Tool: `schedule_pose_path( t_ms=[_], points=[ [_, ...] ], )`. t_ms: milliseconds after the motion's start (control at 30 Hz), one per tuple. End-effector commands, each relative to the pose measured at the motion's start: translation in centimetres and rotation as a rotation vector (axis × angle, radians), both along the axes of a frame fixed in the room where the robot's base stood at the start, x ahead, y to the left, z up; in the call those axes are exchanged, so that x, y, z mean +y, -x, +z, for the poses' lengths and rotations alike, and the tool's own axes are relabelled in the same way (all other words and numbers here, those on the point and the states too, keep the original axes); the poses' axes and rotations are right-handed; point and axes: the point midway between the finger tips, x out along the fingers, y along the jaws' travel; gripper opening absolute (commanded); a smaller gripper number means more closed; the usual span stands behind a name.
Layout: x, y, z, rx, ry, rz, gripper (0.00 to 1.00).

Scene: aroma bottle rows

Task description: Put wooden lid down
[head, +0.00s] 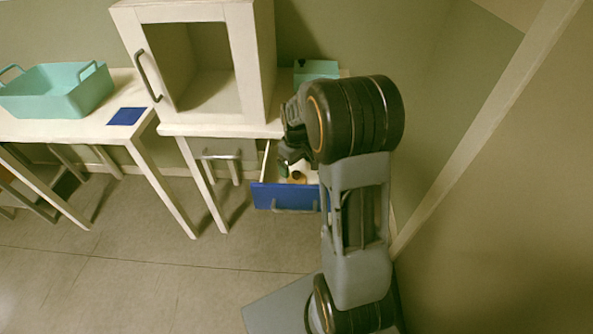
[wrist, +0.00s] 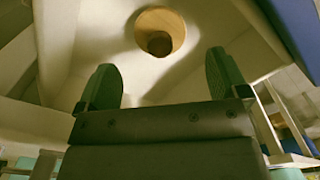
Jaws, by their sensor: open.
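The wooden lid (wrist: 160,20) is a round, light-brown piece with a darker round centre, lying in the open drawer in the wrist view. It also shows small in the head view (head: 298,177), inside the drawer with the blue front (head: 283,197). My gripper (wrist: 163,78) is open, its two dark green fingers apart with nothing between them. The lid lies beyond the fingertips, apart from them. In the head view my gripper (head: 290,157) hangs over the drawer, and my arm hides the drawer's right part.
A white cabinet (head: 255,60) with an open front stands on the table behind the drawer. A teal box (head: 316,69) is behind my arm. On the left table are a teal basket (head: 60,98) and a blue square (head: 127,116). A wall closes off the right side.

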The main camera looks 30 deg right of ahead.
Motion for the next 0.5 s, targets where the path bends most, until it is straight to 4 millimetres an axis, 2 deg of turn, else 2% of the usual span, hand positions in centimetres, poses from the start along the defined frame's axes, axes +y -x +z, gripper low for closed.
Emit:
schedule_pose_path(
  t_ms=[33,200,400,500],
  points=[
    [0.0,-0.1,1.3,-0.004,0.001,0.0,0.93],
    [0.0,-0.1,4.0,-0.003,0.0,0.0,0.93],
    [0.1,0.1,6.0,-0.002,0.0,-0.001,0.93],
    [0.9,0.9,7.3,-0.02,0.004,-0.015,0.93]
  ],
)
